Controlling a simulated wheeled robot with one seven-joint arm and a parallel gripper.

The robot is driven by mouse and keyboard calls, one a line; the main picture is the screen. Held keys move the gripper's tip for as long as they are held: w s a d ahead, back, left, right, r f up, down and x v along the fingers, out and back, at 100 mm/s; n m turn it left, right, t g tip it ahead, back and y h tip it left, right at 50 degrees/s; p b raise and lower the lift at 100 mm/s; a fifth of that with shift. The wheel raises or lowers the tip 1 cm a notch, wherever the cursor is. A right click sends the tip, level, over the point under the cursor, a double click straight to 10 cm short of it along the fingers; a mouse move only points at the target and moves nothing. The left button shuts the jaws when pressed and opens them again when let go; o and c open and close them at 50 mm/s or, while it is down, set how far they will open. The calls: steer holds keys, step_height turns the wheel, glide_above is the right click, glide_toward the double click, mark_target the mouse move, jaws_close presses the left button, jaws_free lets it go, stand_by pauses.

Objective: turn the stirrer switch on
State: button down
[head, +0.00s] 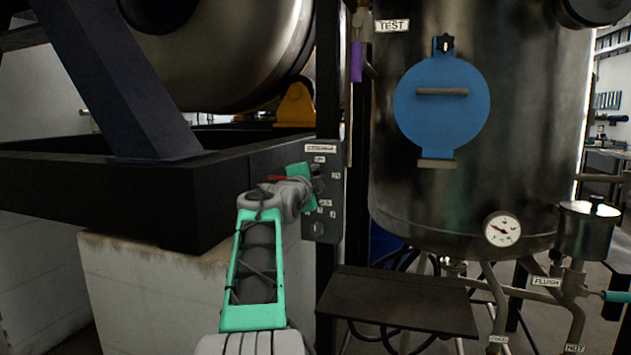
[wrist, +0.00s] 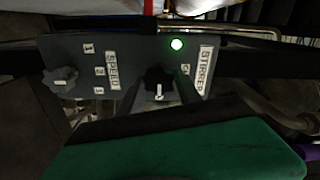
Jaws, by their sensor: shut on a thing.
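A dark control panel (head: 336,222) is fixed to the black post in the head view. In the wrist view the panel (wrist: 130,58) bears a label reading "STIRRER" (wrist: 206,68). Beside the label is the black stirrer switch knob (wrist: 158,76) with a white pointer mark. A round green lamp (wrist: 177,45) near it is lit. My gripper (head: 314,184) is at the panel, shut on the stirrer switch knob. In the wrist view my gripper (wrist: 158,92) reaches up to the knob from below. In the head view my gripper hides part of the panel and the knob.
A dark shelf plate (head: 400,300) juts out below the panel.

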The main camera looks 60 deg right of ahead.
steer(key=c, duration=0.8)
jaws_free()
steer(key=shift+c, duration=0.2)
steer(key=shift+a, duration=0.1)
steer(key=s+a, duration=0.1)
steer(key=a, duration=0.6)
steer(key=shift+a+b, duration=0.25)
steer(key=shift+b, duration=0.15)
steer(key=shift+s, duration=0.1)
